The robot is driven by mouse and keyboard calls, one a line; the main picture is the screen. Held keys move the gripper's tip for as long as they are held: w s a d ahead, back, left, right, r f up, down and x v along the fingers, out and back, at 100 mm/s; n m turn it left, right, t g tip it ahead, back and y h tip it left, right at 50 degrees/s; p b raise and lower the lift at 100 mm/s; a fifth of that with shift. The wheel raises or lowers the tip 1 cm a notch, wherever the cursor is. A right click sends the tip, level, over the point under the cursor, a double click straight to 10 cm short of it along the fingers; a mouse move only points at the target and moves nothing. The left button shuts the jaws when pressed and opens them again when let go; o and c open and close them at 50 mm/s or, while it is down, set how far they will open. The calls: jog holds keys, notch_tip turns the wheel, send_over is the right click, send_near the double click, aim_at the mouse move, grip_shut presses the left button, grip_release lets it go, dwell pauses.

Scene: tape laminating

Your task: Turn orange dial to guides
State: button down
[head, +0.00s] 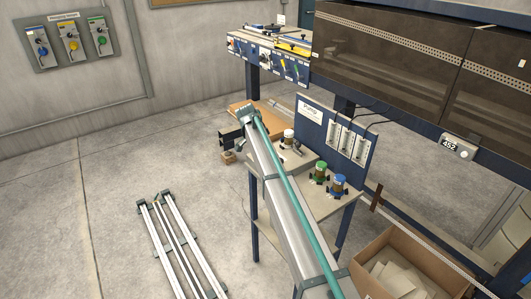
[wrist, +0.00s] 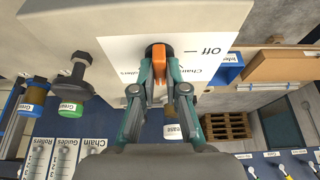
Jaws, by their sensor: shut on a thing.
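In the wrist view, the orange dial (wrist: 159,63) stands on a white label plate (wrist: 118,48) with its bar roughly upright in the picture. The plate's print is upside down; "Off" with a dash reads to the right of the dial, and other words below it are partly hidden by the fingers. My gripper (wrist: 159,75) has its two teal fingers on either side of the dial and is shut on it. In the head view I cannot make out the dial or my gripper.
A wooden pallet (wrist: 227,124) lies at right.

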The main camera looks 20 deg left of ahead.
jog(key=c, duration=1.2)
grip_release()
jog(key=shift+r, duration=0.1)
jog(key=v, duration=1.2)
jog(key=shift+s, duration=0.1)
